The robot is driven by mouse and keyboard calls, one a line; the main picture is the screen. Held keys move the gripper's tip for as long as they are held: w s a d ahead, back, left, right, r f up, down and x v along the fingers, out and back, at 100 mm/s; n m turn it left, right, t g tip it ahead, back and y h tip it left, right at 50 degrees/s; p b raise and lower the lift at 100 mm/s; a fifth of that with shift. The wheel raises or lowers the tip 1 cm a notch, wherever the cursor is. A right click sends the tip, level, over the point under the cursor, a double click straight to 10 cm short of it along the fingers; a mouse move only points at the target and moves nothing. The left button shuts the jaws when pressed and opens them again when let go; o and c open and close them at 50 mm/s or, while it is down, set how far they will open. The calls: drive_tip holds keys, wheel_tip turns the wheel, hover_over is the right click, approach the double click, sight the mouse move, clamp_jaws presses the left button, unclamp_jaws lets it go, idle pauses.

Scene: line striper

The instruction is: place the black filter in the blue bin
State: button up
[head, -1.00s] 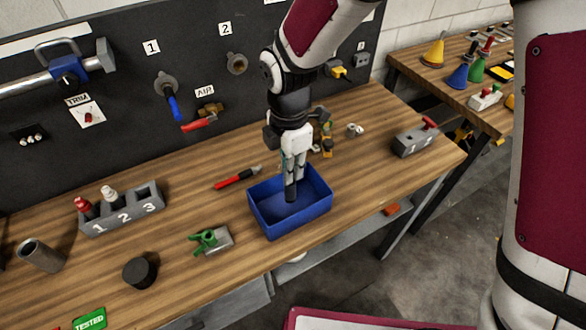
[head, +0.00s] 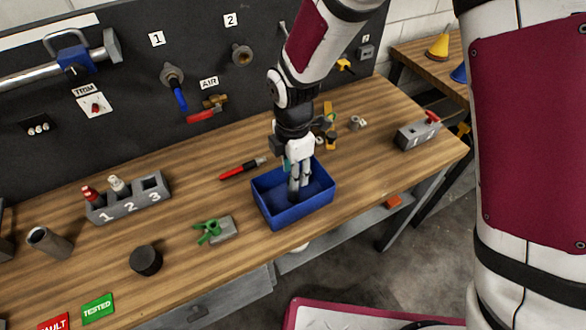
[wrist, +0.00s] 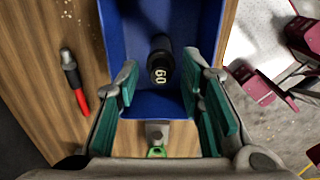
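The black filter (wrist: 160,68), a cylinder with "60" on its end, is inside the blue bin (wrist: 187,20) in the wrist view. It sits between and below my fingertips, with a gap on each side. I cannot tell whether it stands or leans. In the head view the blue bin (head: 290,218) stands near the bench's front edge, and my gripper (head: 299,192) reaches down into it. The fingers mostly hide the filter there. In the wrist view my gripper (wrist: 160,88) is open, its teal pads apart on both sides of the filter.
A red-black marker-like tool (head: 242,169) lies left of the bin. A green-handled part (head: 215,230), a black round puck (head: 146,260) and a numbered grey holder (head: 128,199) stand further left. Small fittings (head: 330,138) are behind the bin.

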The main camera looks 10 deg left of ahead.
wheel_tip(320, 180, up, 12)
drive_tip(key=b, duration=0.2)
drive_tip(key=shift+r, duration=0.2)
idle(0.3)
drive_tip(key=d+r+m+t, duration=0.2)
drive_tip(key=d+r+m, duration=0.45)
drive_tip(key=d, duration=0.25)
drive_tip(key=s+d+r+m+t, duration=0.1)
drive_tip(key=s+d+r+m, duration=0.3)
drive_tip(key=s+d+m, duration=0.2)
drive_tip(key=s+d+r+m+t, duration=0.2)
drive_tip(key=s+d+m, duration=0.4)
drive_tip(key=d+m, duration=0.5)
drive_tip(key=shift+r+m+t, duration=0.3)
drive_tip(key=shift+r+m, duration=0.6)
drive_tip(key=shift+m, duration=0.15)
drive_tip(key=shift+a, duration=0.1)
